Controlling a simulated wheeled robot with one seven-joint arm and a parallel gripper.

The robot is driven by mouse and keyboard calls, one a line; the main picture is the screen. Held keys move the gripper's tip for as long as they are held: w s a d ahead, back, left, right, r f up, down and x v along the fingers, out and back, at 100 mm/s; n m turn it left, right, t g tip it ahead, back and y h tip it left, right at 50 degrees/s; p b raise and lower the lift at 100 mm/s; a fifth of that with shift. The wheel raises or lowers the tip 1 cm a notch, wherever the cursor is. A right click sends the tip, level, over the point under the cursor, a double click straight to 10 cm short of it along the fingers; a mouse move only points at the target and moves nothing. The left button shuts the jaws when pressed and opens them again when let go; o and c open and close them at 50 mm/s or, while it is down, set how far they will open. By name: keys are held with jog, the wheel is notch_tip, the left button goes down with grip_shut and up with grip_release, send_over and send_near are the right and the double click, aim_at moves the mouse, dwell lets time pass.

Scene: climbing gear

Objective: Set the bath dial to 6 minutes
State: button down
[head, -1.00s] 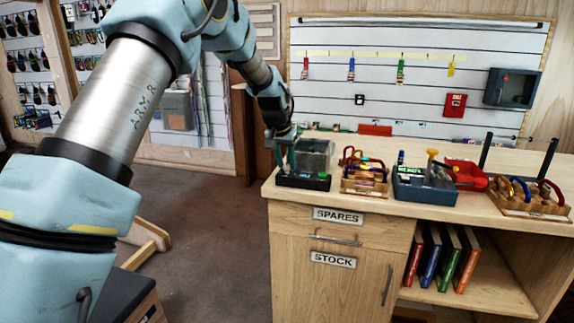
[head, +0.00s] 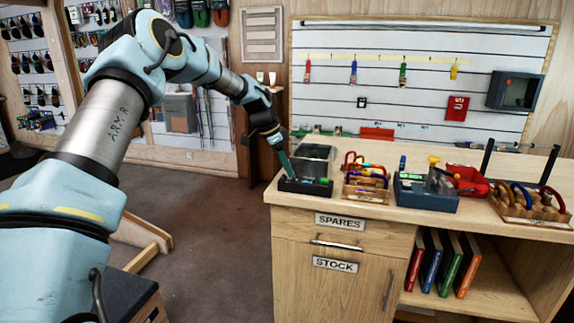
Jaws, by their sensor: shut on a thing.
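The bath (head: 305,187) is a dark, low unit with a clear grey tank (head: 318,153) at the left end of the bench. Small green and light marks show on its top panel. My gripper (head: 287,170) reaches down from the upper left, slanted, with its teal fingers at the left part of that panel. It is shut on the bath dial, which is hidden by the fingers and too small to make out. The dial's setting cannot be read from this view.
Just right of the bath stands a wooden rack (head: 366,190) of coloured carabiners, then a blue-grey unit (head: 425,193) with a yellow knob. A red thing (head: 467,180) and another wooden rack (head: 530,210) stand farther right. Open floor lies left of the bench.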

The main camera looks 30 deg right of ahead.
jog(key=shift+w+m+g+p, duration=0.1)
jog(key=shift+m+g+p, duration=0.4)
jog(key=shift+m, duration=1)
jog(key=shift+y, duration=0.3)
jog(key=c, duration=0.8)
grip_release()
